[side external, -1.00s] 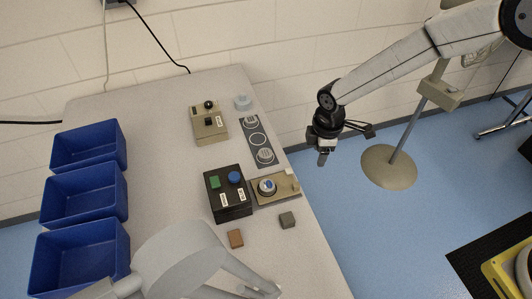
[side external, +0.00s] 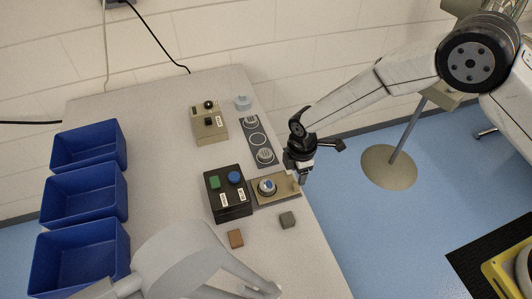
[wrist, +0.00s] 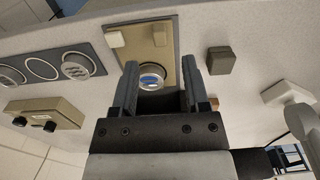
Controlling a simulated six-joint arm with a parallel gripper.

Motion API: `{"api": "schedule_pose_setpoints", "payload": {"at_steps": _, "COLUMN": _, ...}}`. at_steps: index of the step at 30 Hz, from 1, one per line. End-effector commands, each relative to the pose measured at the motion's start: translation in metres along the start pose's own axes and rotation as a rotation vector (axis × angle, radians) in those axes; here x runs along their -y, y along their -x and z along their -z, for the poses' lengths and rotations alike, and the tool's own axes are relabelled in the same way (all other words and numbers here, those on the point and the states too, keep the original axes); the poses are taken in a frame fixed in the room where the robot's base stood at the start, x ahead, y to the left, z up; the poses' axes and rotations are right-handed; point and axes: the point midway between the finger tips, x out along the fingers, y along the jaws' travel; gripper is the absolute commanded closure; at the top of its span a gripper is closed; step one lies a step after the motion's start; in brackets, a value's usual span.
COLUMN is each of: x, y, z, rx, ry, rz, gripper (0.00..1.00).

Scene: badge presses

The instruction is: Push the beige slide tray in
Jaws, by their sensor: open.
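The beige slide tray (side external: 284,194) lies at the right side of the black press box (side external: 229,206). A round badge with a blue and white face (side external: 267,187) sits on it near the box. Raised beige blocks stand at its outer end. My gripper (side external: 303,180) is at this outer end, over the table's right edge; whether it touches the tray is unclear. In the wrist view the open, empty fingers (wrist: 160,62) frame the beige tray (wrist: 140,52) and badge (wrist: 152,77). The black press box is hidden there behind my gripper.
A dark strip with round discs (side external: 257,143) and a beige box with black knobs (side external: 209,123) lie farther back. A grey block (side external: 287,220) and a brown block (side external: 236,238) lie in front. Blue bins (side external: 85,240) line the left edge.

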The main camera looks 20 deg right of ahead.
Motion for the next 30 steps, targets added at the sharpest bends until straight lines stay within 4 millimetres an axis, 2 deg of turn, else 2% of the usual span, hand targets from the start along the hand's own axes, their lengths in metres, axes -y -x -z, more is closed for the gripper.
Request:
{"api": "schedule_pose_setpoints", "payload": {"at_steps": 7, "x": 0.001, "y": -0.03, "z": -0.001, "rx": 0.001, "ry": -0.001, "rz": 0.002, "gripper": 0.41}}
{"api": "schedule_pose_setpoints", "payload": {"at_steps": 15, "x": 0.0, "y": -0.052, "z": 0.0, "rx": 0.0, "ry": -0.001, "rz": 0.0, "gripper": 0.41}}
{"api": "schedule_pose_setpoints", "payload": {"at_steps": 27, "x": 0.0, "y": -0.056, "z": 0.0, "rx": -0.001, "ry": -0.001, "rz": -0.001, "gripper": 0.41}}
{"api": "schedule_pose_setpoints", "payload": {"at_steps": 28, "x": 0.0, "y": -0.056, "z": 0.0, "rx": -0.001, "ry": -0.001, "rz": -0.001, "gripper": 0.44}}
{"api": "schedule_pose_setpoints", "payload": {"at_steps": 30, "x": 0.0, "y": -0.056, "z": 0.0, "rx": -0.001, "ry": -0.001, "rz": -0.001, "gripper": 0.67}}
